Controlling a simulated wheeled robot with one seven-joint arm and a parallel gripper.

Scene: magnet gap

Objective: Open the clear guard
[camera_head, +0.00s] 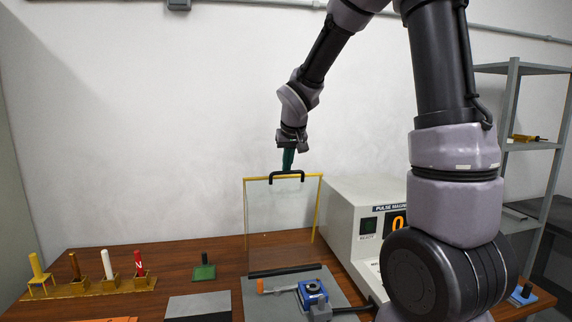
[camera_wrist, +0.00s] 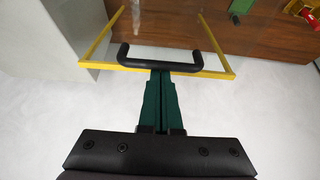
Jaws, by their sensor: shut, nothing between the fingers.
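The clear guard (camera_head: 278,212) is a transparent panel with a yellow frame and a black handle (camera_head: 287,175) on its top edge. In the head view it stands upright on the table, behind a blue device. In the wrist view the handle (camera_wrist: 160,56) lies just beyond the fingertips of my gripper (camera_wrist: 160,75). My gripper (camera_head: 288,164) has green fingers, closed together and empty. The fingertips are at the middle of the handle; I cannot tell whether they touch it.
The blue device (camera_head: 312,292) sits on a grey plate (camera_head: 262,300) with an orange-handled tool. The pulse magnet box (camera_head: 352,210) stands to the right. A yellow rack (camera_head: 105,287) with several rods, and a green block (camera_head: 204,272), stand at left. Grey shelves are far right.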

